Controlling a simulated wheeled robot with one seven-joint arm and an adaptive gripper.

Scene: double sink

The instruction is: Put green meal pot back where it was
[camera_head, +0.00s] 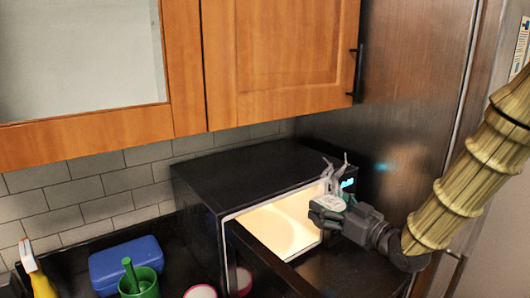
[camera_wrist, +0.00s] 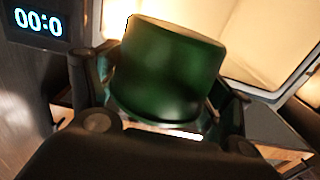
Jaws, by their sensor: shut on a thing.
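The green meal pot (camera_wrist: 172,68) is dark green and rounded, and fills the upper middle of the wrist view. My gripper (camera_wrist: 165,100) is shut on it, with a finger on each side. In the head view my gripper (camera_head: 328,200) is at the front right of the open microwave (camera_head: 245,175), beside its lit display. The pot is mostly hidden by the gripper there. The lit, pale microwave interior (camera_head: 285,228) shows behind the pot in the wrist view too. I cannot tell from these views how far the pot is from the opening.
The microwave door (camera_head: 262,262) stands open toward the front. On the dark counter at left are a blue box (camera_head: 125,263), a green cup (camera_head: 145,285), a yellow spray bottle (camera_head: 40,282) and pink-rimmed cups (camera_head: 201,292). Wooden cabinets (camera_head: 280,60) hang above.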

